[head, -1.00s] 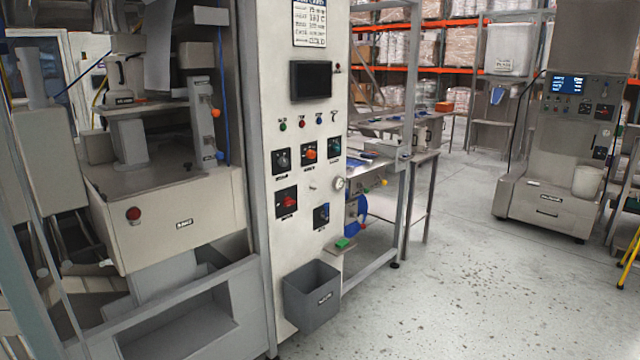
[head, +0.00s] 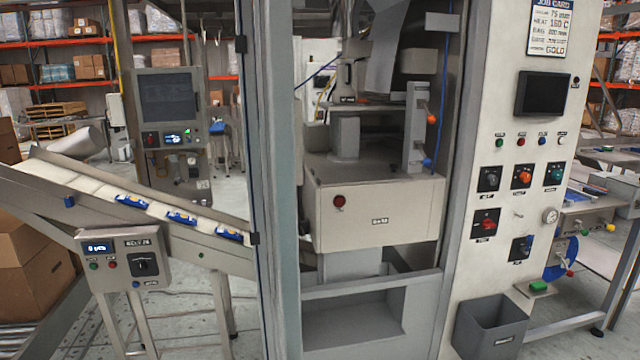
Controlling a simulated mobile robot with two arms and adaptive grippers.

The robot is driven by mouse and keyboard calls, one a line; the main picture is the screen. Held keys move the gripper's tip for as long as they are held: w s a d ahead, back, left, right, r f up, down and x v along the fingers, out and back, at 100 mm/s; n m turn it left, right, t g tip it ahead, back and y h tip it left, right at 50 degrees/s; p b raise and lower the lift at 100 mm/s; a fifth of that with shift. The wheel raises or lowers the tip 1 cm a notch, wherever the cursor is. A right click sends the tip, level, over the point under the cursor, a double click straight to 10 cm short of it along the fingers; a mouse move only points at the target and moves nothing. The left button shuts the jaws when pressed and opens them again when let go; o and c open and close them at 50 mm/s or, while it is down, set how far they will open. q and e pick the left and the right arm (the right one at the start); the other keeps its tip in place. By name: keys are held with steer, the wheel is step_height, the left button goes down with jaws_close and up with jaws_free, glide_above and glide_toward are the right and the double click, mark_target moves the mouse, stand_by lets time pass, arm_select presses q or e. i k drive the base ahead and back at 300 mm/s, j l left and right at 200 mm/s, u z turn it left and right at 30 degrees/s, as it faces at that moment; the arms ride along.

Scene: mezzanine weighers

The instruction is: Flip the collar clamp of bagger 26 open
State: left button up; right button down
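A tall bagging machine stands in the middle of the head view, with a pale control panel (head: 515,185) on its right side. Inside its frame are a light box-shaped housing (head: 362,215) with a red button, a forming tube (head: 348,82) and a grey upright bracket (head: 413,130). An orange-ended knob (head: 432,118) and a blue-ended one (head: 427,162) stick out from this bracket. I cannot tell which part is the collar clamp, or read the small plates for a bagger number. Neither of my grippers is in view.
A sloping conveyor (head: 130,210) with several blue packs and a small control box (head: 127,258) stands left of the machine. A grey frame post (head: 275,180) stands at the machine's left front. A grey bin (head: 490,325) hangs below the panel. Cartons (head: 30,280) stand at far left.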

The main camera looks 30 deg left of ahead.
mark_target(431, 119)
steer(key=j+u, duration=0.45)
steer(key=i+j+u, duration=0.15)
steer(key=u, duration=0.3)
steer(key=z, duration=0.7)
steer(key=l, duration=0.7)
steer(key=i+l+z, duration=0.1)
steer(key=i+l, duration=0.25)
steer(key=l, duration=0.2)
steer(key=i+l+z, duration=0.15)
steer(key=i+l, duration=0.2)
steer(key=l, duration=0.15)
steer(key=i+j+z, duration=0.1)
steer(key=i+j, duration=0.15)
steer(key=i, duration=0.25)
steer(key=i+j, duration=0.3)
steer(key=i, duration=0.15)
steer(key=i+j, duration=0.2)
steer(key=j, duration=0.2)
steer(key=i+j+z, duration=0.1)
steer(key=i+j, duration=0.15)
steer(key=j, duration=0.1)
